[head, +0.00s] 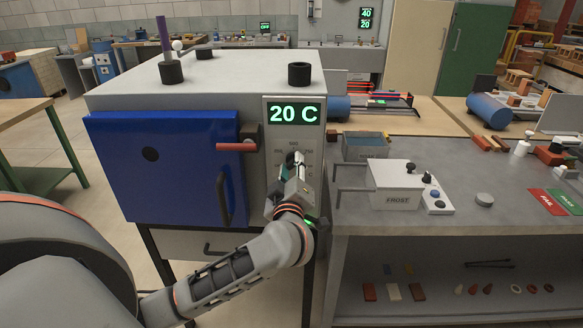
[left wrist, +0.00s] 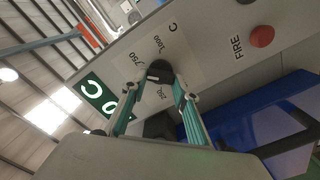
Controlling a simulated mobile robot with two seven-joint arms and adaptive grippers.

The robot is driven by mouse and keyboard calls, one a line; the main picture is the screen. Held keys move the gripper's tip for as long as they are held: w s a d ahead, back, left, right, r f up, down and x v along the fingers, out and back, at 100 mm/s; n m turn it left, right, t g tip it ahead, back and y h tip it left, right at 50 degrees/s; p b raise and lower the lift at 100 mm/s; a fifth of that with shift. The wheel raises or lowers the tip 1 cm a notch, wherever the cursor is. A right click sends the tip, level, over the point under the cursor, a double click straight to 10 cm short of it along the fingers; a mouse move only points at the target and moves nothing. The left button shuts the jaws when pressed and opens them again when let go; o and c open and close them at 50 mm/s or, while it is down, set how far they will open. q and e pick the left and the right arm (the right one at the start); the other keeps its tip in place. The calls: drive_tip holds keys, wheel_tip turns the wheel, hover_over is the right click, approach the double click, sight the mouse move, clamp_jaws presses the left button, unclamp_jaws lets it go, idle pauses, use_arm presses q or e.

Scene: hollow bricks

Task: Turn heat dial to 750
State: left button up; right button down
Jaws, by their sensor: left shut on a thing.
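The heat dial (left wrist: 159,66) is a small dark knob on the grey front panel of the kiln. In the left wrist view it sits between my fingertips, with a pale mark on it and the labels 750, 1000 and 250 around it. My left gripper (head: 291,176) is shut on the dial and hides most of it in the head view. I cannot tell clearly which label the dial points at. The green display (head: 294,113) above reads 20 C. My right gripper is not in view.
The kiln's blue door (head: 165,165) with a dark handle is left of the panel, and a red-tipped lever (head: 236,147) juts out near it. A red FIRE button (left wrist: 262,36) is on the panel. A bench (head: 450,213) with a white FROST box (head: 397,187) stands close on the right.

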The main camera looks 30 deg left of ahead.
use_arm(q)
drive_tip(key=shift+d+m, duration=0.1)
drive_tip(key=shift+m, duration=1.5)
drive_tip(key=o, duration=1.1)
drive_tip(key=v, duration=1.2)
drive_tip(key=shift+r, duration=0.1)
